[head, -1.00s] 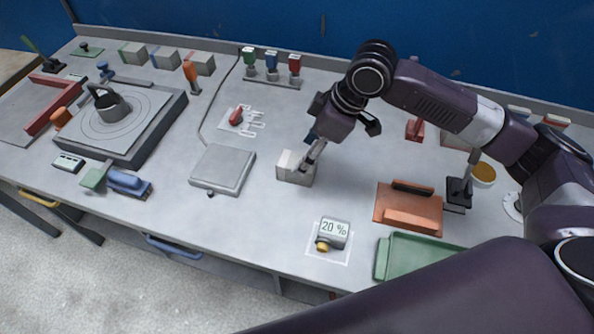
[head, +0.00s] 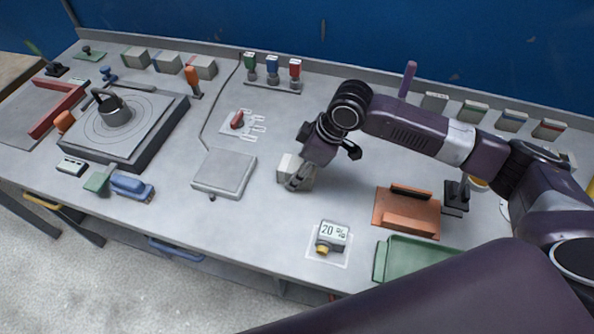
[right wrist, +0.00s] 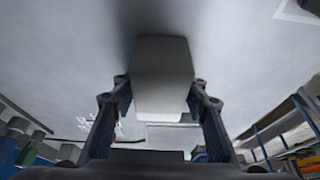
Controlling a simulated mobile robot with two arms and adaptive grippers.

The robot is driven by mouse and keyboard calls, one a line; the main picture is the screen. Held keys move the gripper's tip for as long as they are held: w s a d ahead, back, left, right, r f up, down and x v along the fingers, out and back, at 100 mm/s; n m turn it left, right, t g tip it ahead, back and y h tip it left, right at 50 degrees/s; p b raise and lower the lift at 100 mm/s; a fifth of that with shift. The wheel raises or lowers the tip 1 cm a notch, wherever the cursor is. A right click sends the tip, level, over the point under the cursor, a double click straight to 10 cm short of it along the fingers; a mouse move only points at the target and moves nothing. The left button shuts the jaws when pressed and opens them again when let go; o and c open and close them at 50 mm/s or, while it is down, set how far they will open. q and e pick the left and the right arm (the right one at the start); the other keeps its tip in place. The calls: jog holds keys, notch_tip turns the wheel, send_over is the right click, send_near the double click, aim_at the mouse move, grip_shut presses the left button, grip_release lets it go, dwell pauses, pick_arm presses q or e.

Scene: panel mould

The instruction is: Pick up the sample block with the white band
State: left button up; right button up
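A pale block (head: 284,166) stands on the bench left of its middle in the head view. No separate white band can be made out on it, as the gripper covers part. My right gripper (head: 299,180) is lowered at its right side. In the right wrist view the block (right wrist: 163,75) lies between the two fingers of the right gripper (right wrist: 161,88), centred. The fingers are very close to its sides; whether they press on it cannot be told. My left gripper is not in view.
A grey square plate (head: 224,173) lies left of the block. A box reading 20 (head: 331,233) stands in front, with an orange-brown holder (head: 407,213) and green tray (head: 420,258) to the right. Several colour-banded blocks (head: 475,111) line the back.

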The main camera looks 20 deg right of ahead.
jog(key=c, duration=0.8)
jog(key=shift+r, duration=0.1)
jog(key=shift+c, duration=0.5)
